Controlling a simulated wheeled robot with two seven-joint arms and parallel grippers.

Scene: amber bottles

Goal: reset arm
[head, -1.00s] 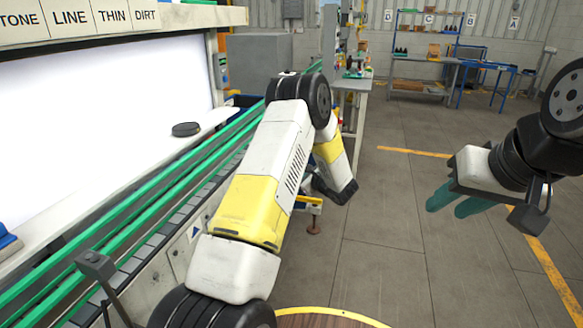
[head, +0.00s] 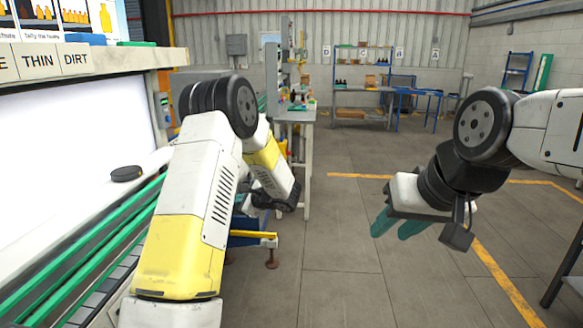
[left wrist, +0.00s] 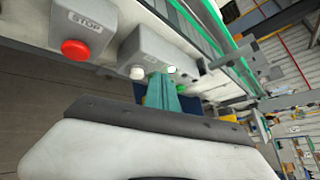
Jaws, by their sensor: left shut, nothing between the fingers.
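My left arm reaches forward from the lower left in the head view, over the green-railed conveyor's side. Its fingers are hidden in that view. In the left wrist view my left gripper (left wrist: 166,92) shows its green fingers together, with nothing between them. Beyond the fingertips is a grey control box (left wrist: 150,48) with round buttons. My right gripper (head: 398,226) hangs at the right in the head view, over open floor. Its two green fingers point down and left, a little apart, and hold nothing visible.
The conveyor's green rails (head: 100,248) run along the left, with a black round puck (head: 127,173) on the ledge beside them. A red button (left wrist: 75,48) is near the left gripper. A shelf rack (head: 358,85) and blue table (head: 418,95) stand far back. The middle floor is clear.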

